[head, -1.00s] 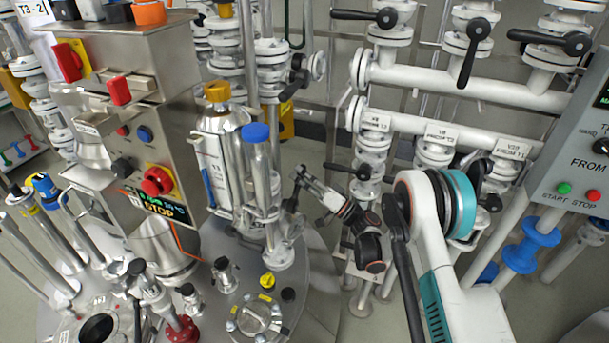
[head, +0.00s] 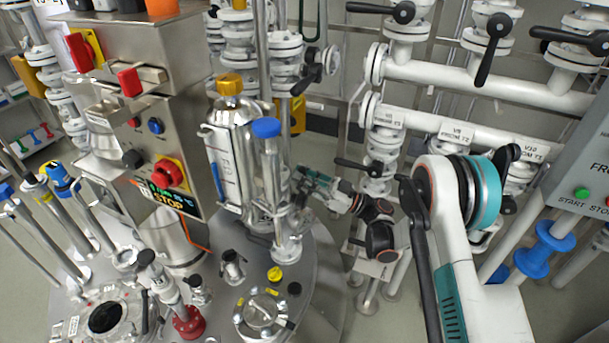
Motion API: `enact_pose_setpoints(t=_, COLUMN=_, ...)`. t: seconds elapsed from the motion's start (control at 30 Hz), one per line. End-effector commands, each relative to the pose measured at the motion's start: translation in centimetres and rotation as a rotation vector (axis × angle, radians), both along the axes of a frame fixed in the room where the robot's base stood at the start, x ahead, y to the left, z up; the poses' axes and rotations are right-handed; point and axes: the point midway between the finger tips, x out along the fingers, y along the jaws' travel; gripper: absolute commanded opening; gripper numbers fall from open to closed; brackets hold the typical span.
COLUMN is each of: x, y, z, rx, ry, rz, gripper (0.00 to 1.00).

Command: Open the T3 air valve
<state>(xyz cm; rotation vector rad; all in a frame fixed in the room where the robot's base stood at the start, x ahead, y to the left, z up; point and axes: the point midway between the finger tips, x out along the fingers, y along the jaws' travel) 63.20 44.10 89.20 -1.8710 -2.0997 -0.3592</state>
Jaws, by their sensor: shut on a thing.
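My gripper (head: 301,188) is at the right side of the clear column with the blue cap (head: 268,128), on the round steel platform. Its fingers are shut on a small part there, which appears to be the T3 air valve handle. The fingers and column hide most of this handle, and I cannot read its angle. My wrist and forearm reach in from the right. A steel vessel with a yellow cap (head: 229,85) stands just left of the column.
A steel control cabinet (head: 160,110) with red and blue knobs stands at left. White pipes (head: 470,80) with black-handled valves fill the back right. A grey START/STOP panel (head: 585,150) is at far right.

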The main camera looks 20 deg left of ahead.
Motion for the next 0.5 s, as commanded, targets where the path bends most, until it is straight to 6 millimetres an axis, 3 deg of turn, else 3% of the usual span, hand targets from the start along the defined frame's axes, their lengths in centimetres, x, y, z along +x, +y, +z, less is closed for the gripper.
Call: enact_pose_setpoints(t=0.5, x=-0.53, y=0.04, z=-0.32, rx=-0.008, ry=-0.035, rz=0.004, gripper=0.00)
